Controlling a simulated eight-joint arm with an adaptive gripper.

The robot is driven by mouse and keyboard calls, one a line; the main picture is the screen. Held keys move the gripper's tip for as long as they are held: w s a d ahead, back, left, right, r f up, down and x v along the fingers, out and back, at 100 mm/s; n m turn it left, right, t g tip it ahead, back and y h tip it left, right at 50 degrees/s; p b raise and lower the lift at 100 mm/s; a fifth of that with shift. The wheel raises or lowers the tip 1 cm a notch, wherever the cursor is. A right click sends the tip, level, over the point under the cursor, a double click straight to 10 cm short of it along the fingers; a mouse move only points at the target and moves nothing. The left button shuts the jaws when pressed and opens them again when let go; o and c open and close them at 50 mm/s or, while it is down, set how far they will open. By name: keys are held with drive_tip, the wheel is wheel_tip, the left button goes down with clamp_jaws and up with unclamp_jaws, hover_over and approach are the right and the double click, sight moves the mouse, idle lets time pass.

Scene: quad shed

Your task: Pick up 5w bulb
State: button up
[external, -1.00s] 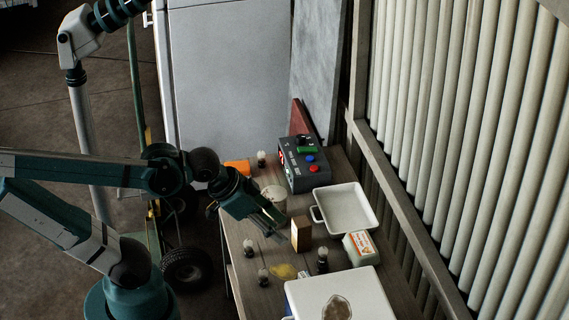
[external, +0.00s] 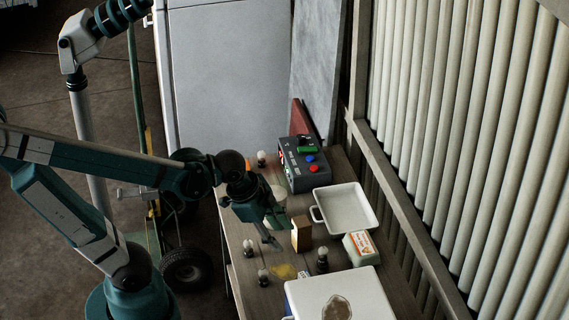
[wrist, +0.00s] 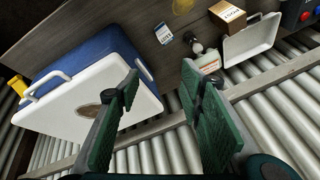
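Several small bulbs with pale globes and dark bases stand on the bench: one (external: 248,247) and one (external: 263,276) at the near left, one (external: 322,260) by the white carton, and one (external: 261,158) at the far end. I cannot read which is 5w. The bulb by the carton also shows in the wrist view (wrist: 196,46). My gripper (external: 273,236) hangs above the bench, left of the brown box, apart from the bulbs. In the wrist view my gripper (wrist: 158,82) has its fingers wide apart, with nothing between them.
A white-lidded cooler (external: 310,294) fills the near end. A brown box (external: 301,235), white carton (external: 359,249), white tray (external: 370,219) and grey control box (external: 303,166) stand along the bench. A small card (wrist: 163,33) lies near a yellow patch (external: 283,271). A slatted wall borders the right.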

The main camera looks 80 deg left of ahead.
drive_tip(key=a+f+m+g+b, duration=0.2)
drive_tip(key=a+f+m, duration=0.35)
drive_tip(key=f, duration=0.35)
drive_tip(key=m+g, duration=0.3)
drive_tip(key=m, duration=0.3)
hover_over(262, 274)
drive_tip(key=shift+h, duration=0.3)
drive_tip(key=f, duration=0.5)
drive_tip(key=f+b, duration=0.1)
drive_tip(key=f, duration=0.2)
drive_tip(key=shift+w+f, duration=0.2)
drive_tip(key=shift+w, duration=0.05)
drive_tip(key=shift+s+a+f+m, duration=0.15)
drive_tip(key=shift+s+f+m, duration=0.05)
drive_tip(key=shift+f+m, duration=0.25)
drive_tip(key=shift+f, duration=0.1)
drive_tip(key=shift+f+b, duration=0.35)
drive_tip(key=shift+f, duration=0.85)
drive_tip(key=shift+f, duration=0.15)
drive_tip(key=shift+f+b, duration=0.85)
drive_tip(key=shift+f, duration=1.6)
drive_tip(key=shift+c, duration=0.6)
